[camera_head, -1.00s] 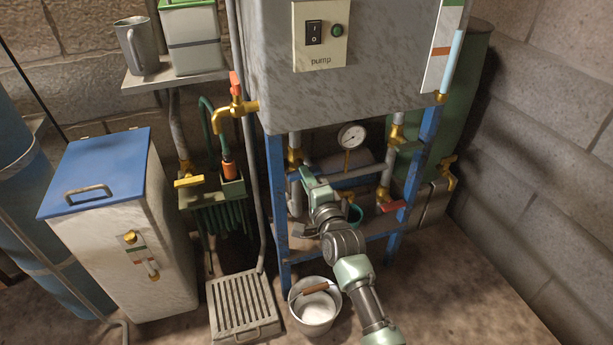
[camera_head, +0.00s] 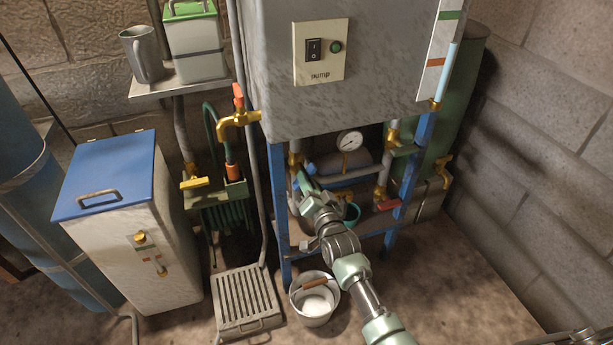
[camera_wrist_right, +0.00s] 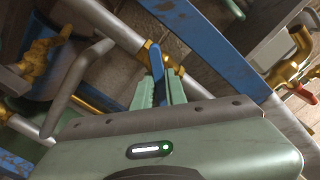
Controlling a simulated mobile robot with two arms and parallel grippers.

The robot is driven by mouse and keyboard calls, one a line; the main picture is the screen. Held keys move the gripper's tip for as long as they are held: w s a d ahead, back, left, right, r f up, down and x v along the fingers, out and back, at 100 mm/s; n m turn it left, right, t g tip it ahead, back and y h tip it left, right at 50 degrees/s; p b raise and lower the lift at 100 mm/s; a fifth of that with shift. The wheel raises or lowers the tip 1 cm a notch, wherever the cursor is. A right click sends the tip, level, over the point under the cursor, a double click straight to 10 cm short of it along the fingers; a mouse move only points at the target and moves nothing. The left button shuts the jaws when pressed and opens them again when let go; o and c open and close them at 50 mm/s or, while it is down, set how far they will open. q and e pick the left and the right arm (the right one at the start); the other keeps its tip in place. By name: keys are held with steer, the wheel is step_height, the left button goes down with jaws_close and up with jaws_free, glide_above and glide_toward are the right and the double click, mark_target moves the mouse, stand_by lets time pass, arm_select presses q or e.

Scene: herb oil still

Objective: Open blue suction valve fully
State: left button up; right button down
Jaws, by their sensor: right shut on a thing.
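The blue suction valve handle (camera_wrist_right: 157,62) shows in the right wrist view, by a brass valve body (camera_wrist_right: 147,48) on a grey pipe. It lies at a slant to that pipe. My right gripper (camera_wrist_right: 159,88) is shut on this handle, with a green finger on each side. In the head view my right gripper (camera_head: 304,180) reaches into the blue stand under the grey tank, beside the left brass fitting (camera_head: 294,160). The handle's exact position is hard to see there.
The blue stand legs (camera_head: 277,215) and the pipe with the gauge (camera_head: 349,141) are close around my right arm. A red-handled valve (camera_head: 388,205) is to the right. A bucket (camera_head: 314,300) and a slatted grate (camera_head: 246,297) stand on the floor in front.

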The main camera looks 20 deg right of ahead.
arm_select(q)
steer(key=s+f+p, duration=0.2)
steer(key=s+f, duration=0.1)
steer(key=f, duration=0.5)
steer(key=shift+s+a+f+g, duration=0.2)
steer(key=shift+s+f+g, duration=0.1)
steer(key=shift+s+f, duration=0.05)
arm_select(e)
steer(key=shift+f+n, duration=0.1)
steer(key=shift+n, duration=4.2)
steer(key=c, duration=1.5)
jaws_free()
steer(key=shift+o, duration=0.2)
steer(key=shift+s, duration=0.1)
